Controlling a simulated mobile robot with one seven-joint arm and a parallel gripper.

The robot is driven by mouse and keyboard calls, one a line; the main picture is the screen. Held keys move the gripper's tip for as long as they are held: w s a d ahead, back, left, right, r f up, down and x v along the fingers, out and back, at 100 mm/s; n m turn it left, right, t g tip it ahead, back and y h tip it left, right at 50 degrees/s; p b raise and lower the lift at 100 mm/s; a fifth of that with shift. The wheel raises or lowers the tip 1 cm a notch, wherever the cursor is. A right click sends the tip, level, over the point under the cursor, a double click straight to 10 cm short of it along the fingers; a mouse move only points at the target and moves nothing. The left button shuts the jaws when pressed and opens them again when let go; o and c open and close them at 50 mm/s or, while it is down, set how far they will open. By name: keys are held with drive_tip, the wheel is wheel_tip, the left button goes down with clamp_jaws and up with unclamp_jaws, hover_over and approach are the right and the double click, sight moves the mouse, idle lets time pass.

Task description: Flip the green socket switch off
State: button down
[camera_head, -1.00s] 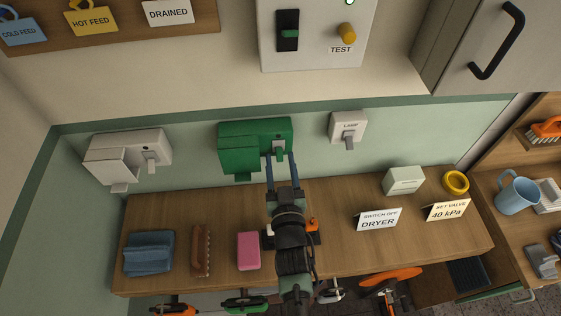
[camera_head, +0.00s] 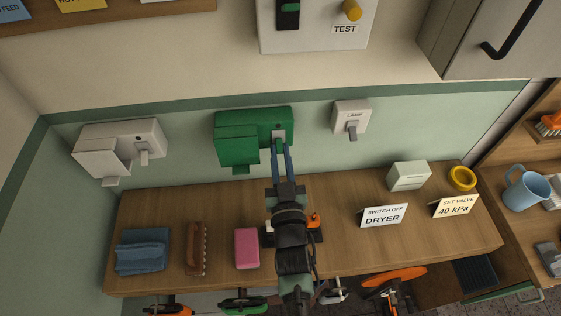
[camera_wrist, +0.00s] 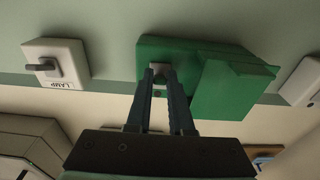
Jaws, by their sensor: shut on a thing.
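The green socket (camera_head: 238,140) is mounted on the wall at the back of the bench, with its switch on the right side of its face. The switch (camera_head: 279,136) shows just above my fingertips. My gripper (camera_head: 279,150) reaches up to it from below, its two blue fingers close together at the switch. In the wrist view the green socket (camera_wrist: 222,85) fills the upper middle, and my fingers (camera_wrist: 161,75) stand on either side of the small grey switch (camera_wrist: 160,78). The fingers are shut on the switch; its exact tilt is partly hidden.
A white socket (camera_head: 120,148) is left of the green one, and a white lamp switch (camera_head: 351,118) is to its right. On the wooden bench (camera_head: 340,190) are a blue cloth (camera_head: 142,250), a brush (camera_head: 196,248), a pink sponge (camera_head: 247,248) and a "Switch off dryer" card (camera_head: 384,215).

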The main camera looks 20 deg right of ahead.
drive_tip(key=shift+f+t+b, duration=0.3)
drive_tip(key=shift+f+b, duration=0.05)
drive_tip(key=shift+b, duration=0.45)
drive_tip(key=shift+r, duration=0.25)
drive_tip(key=c, duration=0.8)
unclamp_jaws()
drive_tip(key=b+v, duration=0.3)
drive_tip(key=v, duration=1)
drive_tip(key=shift+f, duration=0.2)
drive_tip(key=shift+w, duration=0.15)
